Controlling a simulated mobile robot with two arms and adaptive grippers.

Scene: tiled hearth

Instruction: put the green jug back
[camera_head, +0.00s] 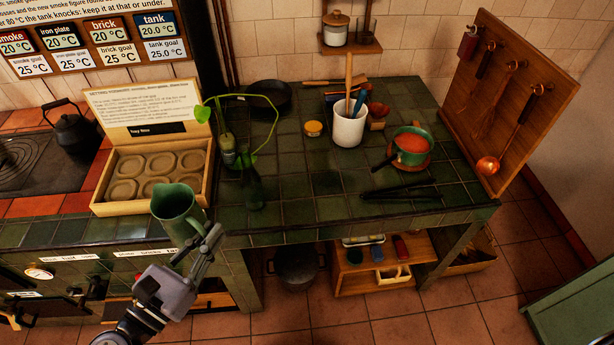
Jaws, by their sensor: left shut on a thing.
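The green jug (178,212) is upright or nearly so, in front of the open box on the hearth counter's front edge. My left gripper (208,246) is shut on it at its right side, near the handle. The fingers hide part of the handle, and I cannot tell whether the jug's base touches anything. My right gripper is not in view.
The open box (205,190) has several round hollows. The green tiled table (300,215) carries a bottle with a plant (252,188), a white crock (348,128), a green pot (411,147) and black tongs (402,191). Its front middle is fairly clear.

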